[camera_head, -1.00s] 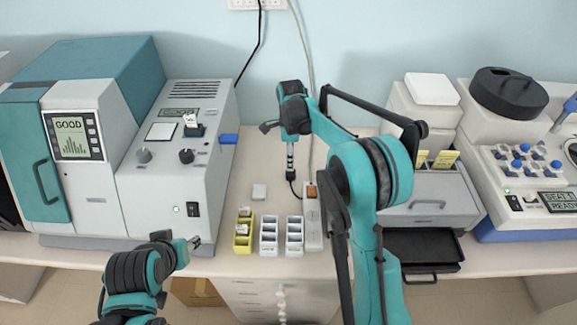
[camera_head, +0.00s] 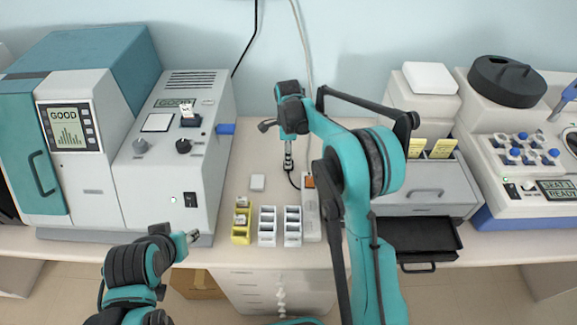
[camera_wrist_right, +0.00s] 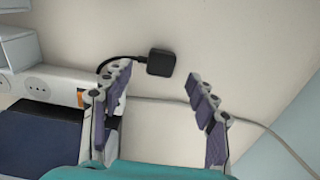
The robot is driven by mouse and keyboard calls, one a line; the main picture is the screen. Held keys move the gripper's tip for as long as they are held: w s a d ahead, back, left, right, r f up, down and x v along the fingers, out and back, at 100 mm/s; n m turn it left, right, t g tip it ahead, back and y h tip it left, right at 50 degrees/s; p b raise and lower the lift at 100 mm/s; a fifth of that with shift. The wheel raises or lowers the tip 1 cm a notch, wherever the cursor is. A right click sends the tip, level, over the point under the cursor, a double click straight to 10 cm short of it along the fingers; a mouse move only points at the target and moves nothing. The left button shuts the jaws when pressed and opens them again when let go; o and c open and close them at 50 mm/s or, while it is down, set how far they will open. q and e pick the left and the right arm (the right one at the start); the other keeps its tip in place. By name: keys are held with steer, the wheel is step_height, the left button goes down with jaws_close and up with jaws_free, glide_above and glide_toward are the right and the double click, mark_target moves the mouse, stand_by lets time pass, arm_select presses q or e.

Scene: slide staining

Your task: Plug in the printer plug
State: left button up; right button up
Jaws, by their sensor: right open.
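The black plug (camera_wrist_right: 160,62) lies on the table in the right wrist view, with its black cable curving left toward the power strip. My right gripper (camera_wrist_right: 154,72) is open, with one finger on each side of the plug's line. Its fingers appear apart from the plug. In the head view, my right gripper (camera_head: 288,163) points down behind the power strip, and the plug is not clearly visible there. The white power strip (camera_head: 311,222) has an orange switch; its sockets also show in the right wrist view (camera_wrist_right: 37,84). My left gripper (camera_head: 192,237) is at the table's front edge, its jaws unclear.
Yellow (camera_head: 241,232) and white slide racks (camera_head: 267,238) stand left of the strip. A grey machine (camera_head: 170,160) is at left. A grey unit (camera_head: 425,190) with an open black tray (camera_head: 415,240) is at right.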

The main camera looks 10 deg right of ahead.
step_height(320, 180, down, 4)
steer(key=shift+w+f+b, duration=0.1)
steer(key=shift+f+b, duration=0.1)
steer(key=shift+b, duration=0.4)
steer(key=c, duration=1.2)
step_height(320, 180, up, 10)
steer(key=p, duration=0.2)
steer(key=shift+r+p, duration=0.1)
steer(key=shift+p, duration=0.2)
